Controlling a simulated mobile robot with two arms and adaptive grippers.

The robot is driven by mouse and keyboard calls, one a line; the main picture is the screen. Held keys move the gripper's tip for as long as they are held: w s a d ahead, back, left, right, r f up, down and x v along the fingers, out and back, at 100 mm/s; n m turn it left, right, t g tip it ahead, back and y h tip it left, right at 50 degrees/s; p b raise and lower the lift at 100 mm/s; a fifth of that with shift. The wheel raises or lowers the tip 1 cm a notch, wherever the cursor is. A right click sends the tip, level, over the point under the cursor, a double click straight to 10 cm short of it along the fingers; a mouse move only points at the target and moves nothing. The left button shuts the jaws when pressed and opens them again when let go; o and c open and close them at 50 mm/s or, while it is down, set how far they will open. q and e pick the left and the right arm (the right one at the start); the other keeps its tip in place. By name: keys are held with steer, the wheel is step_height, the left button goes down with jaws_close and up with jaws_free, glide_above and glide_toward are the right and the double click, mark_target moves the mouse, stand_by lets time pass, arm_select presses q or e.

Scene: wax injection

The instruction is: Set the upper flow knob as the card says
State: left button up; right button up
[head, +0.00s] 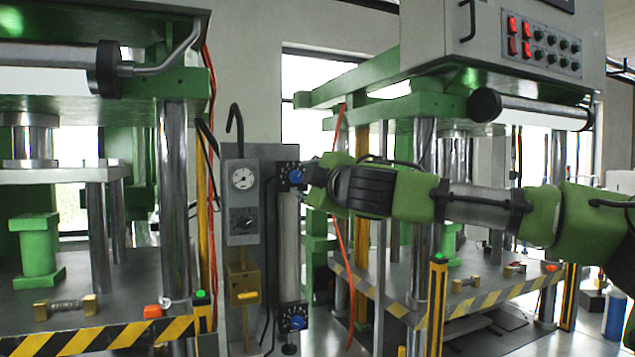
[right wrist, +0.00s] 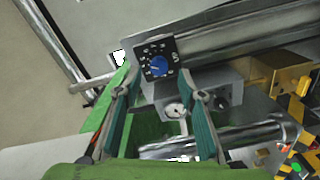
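The upper flow knob (head: 295,176) is blue, on a black dial plate at the top of a clear vertical tube. In the right wrist view the blue knob (right wrist: 157,66) and its white-marked plate show just beyond my fingertips. My right gripper (head: 310,178) comes in from the right, close to the knob. In the right wrist view my gripper (right wrist: 158,80) has its fingers spread apart with nothing between them; I cannot tell whether it touches the knob. A lower blue knob (head: 297,322) sits at the tube's foot. I make out no readable card. My left gripper is out of view.
A grey panel with a round gauge (head: 243,179) and a yellow valve block (head: 243,285) stands left of the tube. Green presses stand on both sides, with striped edges (head: 110,338). An orange hose (head: 344,270) hangs right of the tube.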

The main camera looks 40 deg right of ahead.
steer(key=v, duration=0.8)
steer(key=shift+s, duration=0.4)
